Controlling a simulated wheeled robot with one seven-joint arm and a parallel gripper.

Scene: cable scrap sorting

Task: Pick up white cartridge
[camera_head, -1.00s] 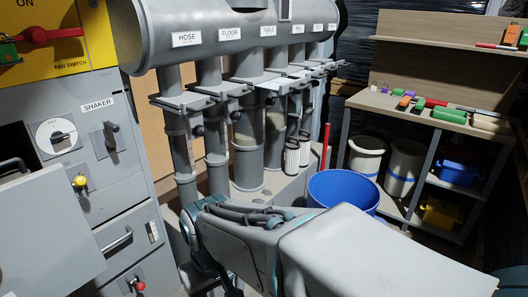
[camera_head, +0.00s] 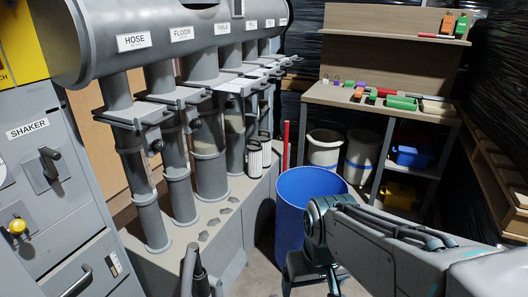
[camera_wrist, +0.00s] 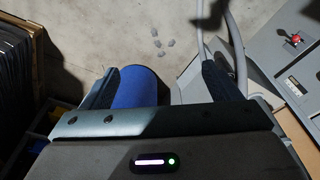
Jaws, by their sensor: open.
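Two white ribbed cartridges with dark end caps stand side by side in the head view, on the grey ledge beside the vertical pipes. The nearer white cartridge (camera_head: 254,160) shows most of its side. The farther cartridge (camera_head: 265,143) is partly hidden behind it. My gripper (camera_wrist: 158,70) is open in the wrist view, with its fingers apart and nothing held between them. It points down toward the floor, with a blue bin below. In the head view my gripper is low, in front of the blue bin and apart from the cartridges. Neither cartridge shows clearly in the wrist view.
The blue bin (camera_head: 290,215) stands right of the ledge (camera_head: 222,222). Grey pipes with slide gates rise behind the ledge. A wooden workbench (camera_head: 400,108) with colored items, white bins and shelves stands at the back right. Grey scraps (camera_wrist: 157,43) lie on the floor.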

